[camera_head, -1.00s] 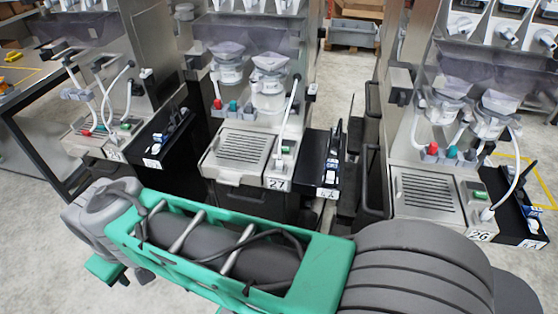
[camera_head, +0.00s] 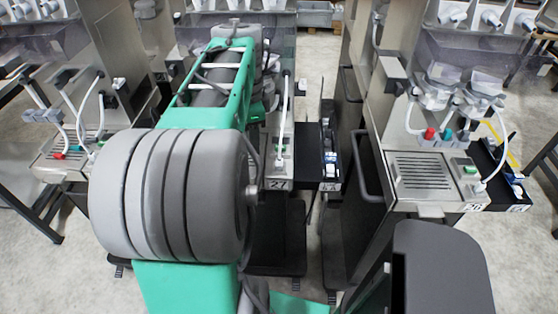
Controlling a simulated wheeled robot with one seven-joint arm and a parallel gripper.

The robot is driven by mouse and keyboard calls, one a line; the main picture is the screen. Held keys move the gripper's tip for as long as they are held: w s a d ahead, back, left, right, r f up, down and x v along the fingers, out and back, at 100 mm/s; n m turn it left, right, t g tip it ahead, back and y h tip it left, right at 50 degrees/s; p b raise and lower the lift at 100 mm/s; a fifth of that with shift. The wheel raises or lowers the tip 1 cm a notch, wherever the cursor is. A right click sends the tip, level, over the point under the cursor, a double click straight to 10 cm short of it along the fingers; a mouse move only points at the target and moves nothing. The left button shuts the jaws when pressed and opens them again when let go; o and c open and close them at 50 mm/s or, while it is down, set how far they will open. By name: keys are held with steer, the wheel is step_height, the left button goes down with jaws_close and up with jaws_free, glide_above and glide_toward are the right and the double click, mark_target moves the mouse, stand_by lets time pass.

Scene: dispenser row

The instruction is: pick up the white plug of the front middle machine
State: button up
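The front middle machine, labelled 27 (camera_head: 279,184), is mostly hidden behind my grey and green arm. Its right edge shows, with a thin white hose (camera_head: 284,110) running down to its front ledge. A small white plug (camera_head: 279,162) appears at the hose's lower end, just right of my arm; its details are too small to tell. My arm reaches forward over the machine's left and middle part. My gripper is not visible; the far end of the arm is hidden behind its own links.
A black side tray (camera_head: 328,160) with small blue and white items adjoins machine 27 on the right. Machine 26 (camera_head: 425,180) stands further right, with a narrow floor gap between. Another machine (camera_head: 62,165) with white hoses stands left. Pale floor is open at the lower left.

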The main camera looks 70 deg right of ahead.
mark_target(279, 159)
steer(key=s+m, duration=0.1)
steer(key=s, duration=0.1)
steer(key=s+d+m, duration=0.1)
steer(key=s, duration=0.1)
steer(key=s+d+m, duration=0.1)
steer(key=s+m, duration=0.1)
steer(key=s, duration=0.1)
steer(key=shift+d, duration=0.15)
steer(key=f, duration=0.2)
steer(key=f+p, duration=0.1)
steer(key=f, duration=0.4)
steer(key=shift+w+d, duration=0.1)
steer(key=shift+w, duration=0.3)
jaws_close()
